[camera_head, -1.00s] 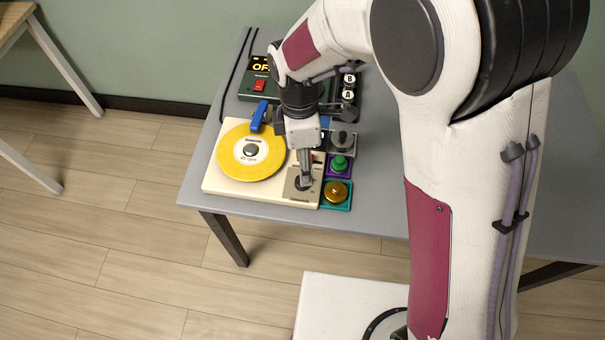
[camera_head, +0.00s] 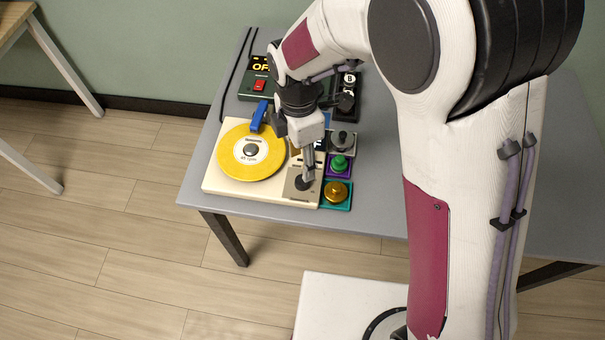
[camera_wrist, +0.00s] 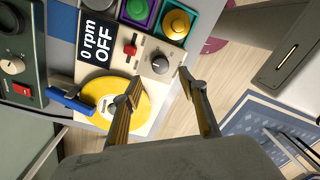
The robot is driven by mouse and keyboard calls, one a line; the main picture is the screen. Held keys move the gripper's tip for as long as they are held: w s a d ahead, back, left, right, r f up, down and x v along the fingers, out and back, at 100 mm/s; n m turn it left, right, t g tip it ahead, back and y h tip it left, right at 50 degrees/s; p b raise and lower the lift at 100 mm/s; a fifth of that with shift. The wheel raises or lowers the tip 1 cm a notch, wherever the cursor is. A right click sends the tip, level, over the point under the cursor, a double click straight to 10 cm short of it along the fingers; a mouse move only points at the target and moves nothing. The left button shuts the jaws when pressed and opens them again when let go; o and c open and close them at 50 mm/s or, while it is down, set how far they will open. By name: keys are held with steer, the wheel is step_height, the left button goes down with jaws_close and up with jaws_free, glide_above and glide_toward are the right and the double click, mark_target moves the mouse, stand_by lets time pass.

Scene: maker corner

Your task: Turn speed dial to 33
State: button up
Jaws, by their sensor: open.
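The black speed dial (camera_wrist: 160,64) sits on a plate at the corner of the cream turntable (camera_head: 225,186). In the head view the dial (camera_head: 303,184) is partly covered by my gripper (camera_head: 307,165). In the wrist view my gripper (camera_wrist: 158,84) is open, its two fingertips spread on either side of the line to the dial, with nothing between them. Whether a finger touches the dial is not clear. The black display (camera_wrist: 98,42) reads "0 rpm OFF". The dial's pointer and marks are too small to read.
A yellow record (camera_head: 238,163) lies on the turntable, with a blue tonearm (camera_head: 258,116) at its back edge. A red slider (camera_wrist: 130,48) is beside the dial. Grey, green (camera_head: 340,163) and gold (camera_head: 337,191) knobs stand close on the right. Bare table lies farther right.

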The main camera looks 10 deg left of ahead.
mark_target(302, 180)
steer(key=shift+s+d+f, duration=0.1)
steer(key=shift+f, duration=1.75)
steer(key=shift+s+d+f, duration=0.1)
steer(key=shift+f, duration=1.7)
steer(key=c, duration=1.1)
